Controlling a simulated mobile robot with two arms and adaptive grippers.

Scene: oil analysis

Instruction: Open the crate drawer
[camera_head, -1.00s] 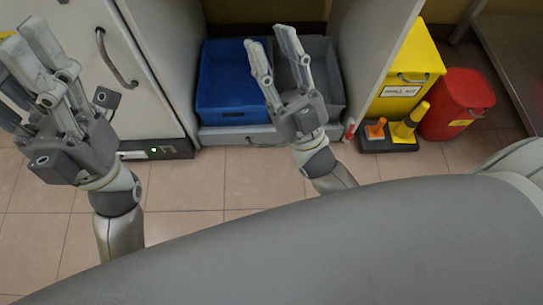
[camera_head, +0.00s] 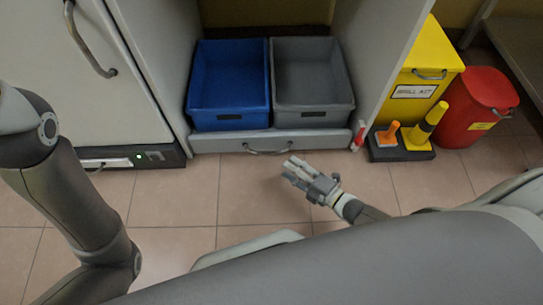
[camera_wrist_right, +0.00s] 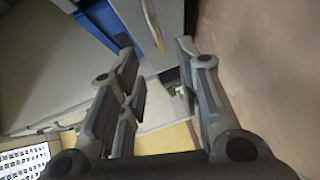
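The crate drawer (camera_head: 222,142) is a low grey front at the bottom of a cabinet bay, with a curved metal handle (camera_head: 267,151). It looks closed, flush under a blue crate (camera_head: 230,121) and a grey crate (camera_head: 313,115). My right gripper (camera_head: 290,170) is low in front of the drawer, just right of and nearer than the handle, apart from it as far as I can tell. In the right wrist view its fingers (camera_wrist_right: 157,55) are spread with nothing between them; a blue crate edge (camera_wrist_right: 138,25) shows beyond. My left gripper is outside the view; only my left arm shows.
A white cabinet door (camera_head: 100,100) with a handle stands at the left. At the right are a yellow spill kit bin (camera_head: 420,85), a red bin (camera_head: 475,105) and small cones on a black base (camera_head: 400,155). The tiled floor before the drawer is free.

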